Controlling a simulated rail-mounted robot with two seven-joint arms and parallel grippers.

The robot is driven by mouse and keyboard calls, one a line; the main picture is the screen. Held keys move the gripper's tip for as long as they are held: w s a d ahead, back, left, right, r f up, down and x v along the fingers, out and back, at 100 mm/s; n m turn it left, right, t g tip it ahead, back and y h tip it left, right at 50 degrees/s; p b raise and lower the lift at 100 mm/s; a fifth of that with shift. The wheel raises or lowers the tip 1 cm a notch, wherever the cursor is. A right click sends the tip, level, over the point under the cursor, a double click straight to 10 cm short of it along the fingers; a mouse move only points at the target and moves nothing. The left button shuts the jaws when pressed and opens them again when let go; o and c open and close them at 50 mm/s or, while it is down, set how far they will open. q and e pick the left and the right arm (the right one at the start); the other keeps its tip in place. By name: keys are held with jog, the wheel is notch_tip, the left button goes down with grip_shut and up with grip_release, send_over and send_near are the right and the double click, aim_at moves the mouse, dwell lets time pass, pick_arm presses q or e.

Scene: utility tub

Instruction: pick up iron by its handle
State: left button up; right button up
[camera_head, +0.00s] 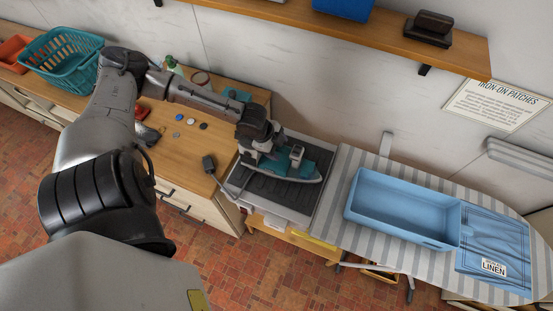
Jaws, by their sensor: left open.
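The iron (309,170), teal with a pale soleplate, lies on a dark ribbed pad (270,192) set in a light frame between the wooden counter and the ironing board. My left gripper (275,157) is open and directly over the iron, with one finger to each side of its upper part. The gripper partly covers the iron, so its handle is mostly hidden. I cannot tell whether the fingers touch it. My right gripper is not in view.
A teal basket (60,55) stands far left. A wooden shelf (270,12) overhangs the back.

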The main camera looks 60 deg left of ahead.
pick_arm(q)
jog(key=c, duration=1)
jog(key=shift+r, duration=0.1)
grip_shut()
jog(key=shift+r, duration=0.1)
